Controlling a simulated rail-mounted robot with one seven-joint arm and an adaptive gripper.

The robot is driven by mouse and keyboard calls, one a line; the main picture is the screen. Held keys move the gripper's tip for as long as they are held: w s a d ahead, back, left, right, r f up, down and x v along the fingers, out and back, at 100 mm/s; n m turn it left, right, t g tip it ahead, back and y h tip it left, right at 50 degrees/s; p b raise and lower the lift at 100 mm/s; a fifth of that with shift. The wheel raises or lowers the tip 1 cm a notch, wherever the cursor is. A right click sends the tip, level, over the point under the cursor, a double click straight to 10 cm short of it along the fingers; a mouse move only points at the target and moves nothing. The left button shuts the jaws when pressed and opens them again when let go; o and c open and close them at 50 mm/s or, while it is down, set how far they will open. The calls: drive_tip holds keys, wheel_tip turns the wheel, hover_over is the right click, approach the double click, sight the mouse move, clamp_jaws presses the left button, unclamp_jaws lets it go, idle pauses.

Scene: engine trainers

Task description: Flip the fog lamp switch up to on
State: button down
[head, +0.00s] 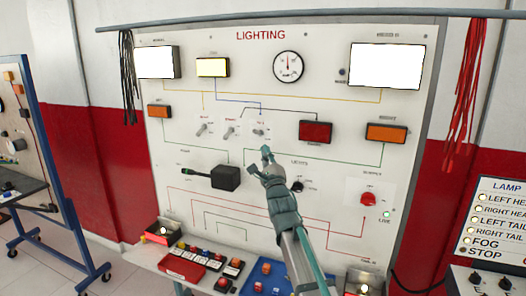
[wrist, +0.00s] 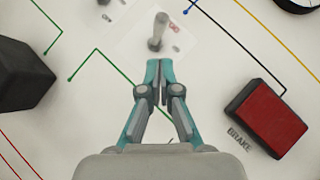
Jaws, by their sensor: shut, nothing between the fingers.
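The white LIGHTING board has a row of three small metal toggle switches in its middle: a left one (head: 201,129), a middle one (head: 230,132) and a right one (head: 260,132). Their labels are too small to read surely, so I cannot tell which is marked fog. My gripper (head: 266,153) is shut and empty, just below the right toggle. In the wrist view my gripper's fingertips (wrist: 160,66) are together, pointing at the right toggle (wrist: 157,32), with a small visible gap. I cannot tell whether its lever is up or down.
A black box (head: 226,177) with a stalk is left of my gripper; a red BRAKE lamp (head: 316,131) is to the right. A black knob (head: 297,186) and a red button (head: 368,199) sit lower right. Trays (head: 268,275) stand below. A lamp list panel (head: 500,225) is far right.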

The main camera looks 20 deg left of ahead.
drive_tip(key=s+d+f+b, duration=0.1)
drive_tip(key=s+d+b, duration=0.1)
drive_tip(key=s+d, duration=0.3)
drive_tip(key=s, duration=0.3)
drive_tip(key=shift+s+d, duration=0.2)
